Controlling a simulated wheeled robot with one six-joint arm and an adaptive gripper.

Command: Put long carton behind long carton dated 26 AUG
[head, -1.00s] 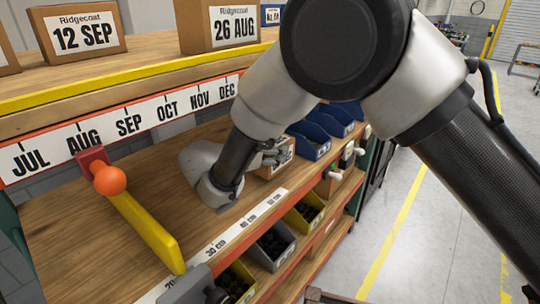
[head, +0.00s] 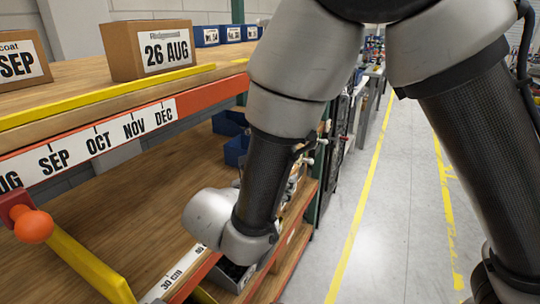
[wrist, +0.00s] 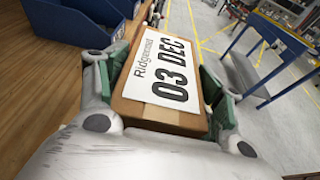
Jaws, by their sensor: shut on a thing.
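The carton dated 26 AUG (head: 150,50) is a brown box with a white label on the upper wooden shelf, behind the yellow front strip. In the wrist view, my gripper (wrist: 164,66) is shut on a brown carton (wrist: 165,117) with a white label reading Ridgecoat and 03 DEC. Green-padded fingers grip its two sides. In the head view my arm hides most of the gripper and the held carton. The held carton is off to the right of the upper shelf and lower than it.
Another carton (head: 20,62), label ending in SEP, stands left of 26 AUG. Blue bins (head: 206,36) are farther back on the upper shelf. A yellow bar with an orange knob (head: 33,225) sticks out below. In the wrist view, blue bins (wrist: 65,22) are near the carton's left.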

